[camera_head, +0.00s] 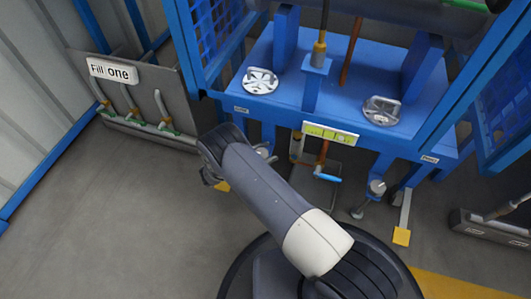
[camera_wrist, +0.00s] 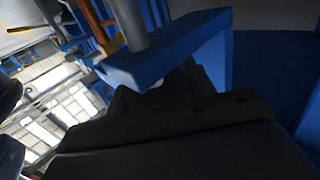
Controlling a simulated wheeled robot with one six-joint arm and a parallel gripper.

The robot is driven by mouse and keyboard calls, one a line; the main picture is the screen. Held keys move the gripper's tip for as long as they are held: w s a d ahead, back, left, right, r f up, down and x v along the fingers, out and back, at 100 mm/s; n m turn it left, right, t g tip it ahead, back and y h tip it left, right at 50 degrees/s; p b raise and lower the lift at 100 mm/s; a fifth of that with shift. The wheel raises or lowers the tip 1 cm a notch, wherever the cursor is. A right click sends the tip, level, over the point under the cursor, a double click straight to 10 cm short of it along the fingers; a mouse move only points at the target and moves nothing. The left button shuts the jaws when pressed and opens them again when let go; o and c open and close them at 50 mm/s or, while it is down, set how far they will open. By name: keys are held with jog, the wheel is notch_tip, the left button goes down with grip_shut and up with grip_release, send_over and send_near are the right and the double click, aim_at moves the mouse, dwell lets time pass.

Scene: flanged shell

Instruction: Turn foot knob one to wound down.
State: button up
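Two levelling feet with grey knobs hang under the blue frame. The right knob (camera_head: 377,187) is in clear view, its foot resting on the floor. The left knob (camera_head: 264,151) is mostly hidden behind my arm. Small white labels sit above each side, the left label (camera_head: 241,109) and the right label (camera_head: 430,159); they are too small to read. My arm reaches left to the frame's front left, and my gripper (camera_head: 210,175) is largely hidden behind the wrist. In the wrist view, dark parts of mine sit below a blue bracket (camera_wrist: 165,48) with a grey rod (camera_wrist: 130,25). The fingers cannot be made out.
The blue frame (camera_head: 310,95) carries two round metal flanges on top. A blue-handled valve (camera_head: 328,178) hangs beneath the frame's middle. Floor (camera_head: 120,220) is clear at the left front.

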jog(key=o, duration=0.4)
jog(key=p+v, duration=0.1)
jog(key=v, duration=0.9)
jog(key=shift+a, duration=0.35)
jog(key=shift+s, duration=0.15)
jog(key=b+x, duration=0.1)
jog(key=x, duration=1)
jog(key=shift+a, duration=0.1)
